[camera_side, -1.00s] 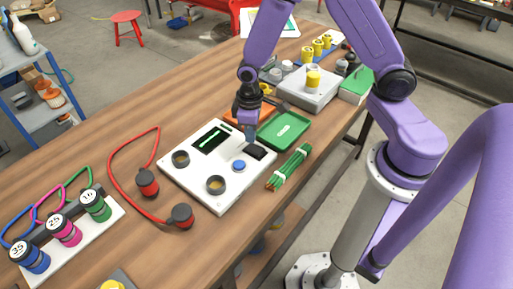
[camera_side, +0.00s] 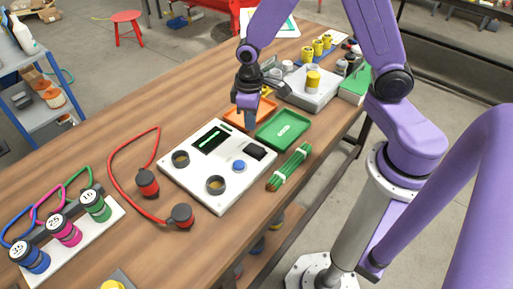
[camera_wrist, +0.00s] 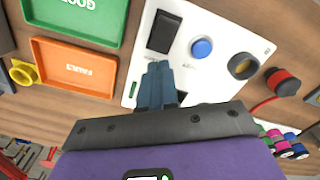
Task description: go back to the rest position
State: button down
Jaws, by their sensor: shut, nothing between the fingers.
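My gripper (camera_side: 249,118) is shut and empty. In the side view it hangs above the far edge of the white test panel (camera_side: 215,190), beside the orange tray (camera_side: 236,113). In the wrist view the closed fingers (camera_wrist: 158,72) point at the panel (camera_wrist: 205,70) near its black rocker switch (camera_wrist: 164,33) and blue button (camera_wrist: 202,48). The fingers appear apart from the panel. The panel's small screen (camera_side: 210,140) shows a green mark.
A green tray (camera_side: 284,129) marked GOOD in the wrist view, bundled green rods (camera_side: 289,167), and a grey box (camera_side: 308,90) lie nearby. A red cable (camera_side: 112,165) with black-ended plugs and a rack of numbered plugs (camera_side: 62,236) stand left. Bare wood (camera_side: 120,115) is clear.

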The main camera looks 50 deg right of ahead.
jog(key=s+r+n, duration=0.3)
jog(key=s+r, duration=0.3)
jog(key=s, duration=0.5)
jog(key=s+d+r+n, duration=0.1)
jog(key=s+r+n, duration=0.2)
jog(key=s+r, duration=0.3)
jog(key=s, duration=0.4)
jog(key=shift+s+r+n, duration=0.2)
jog(key=shift+s+n, duration=0.1)
jog(key=shift+s, duration=0.05)
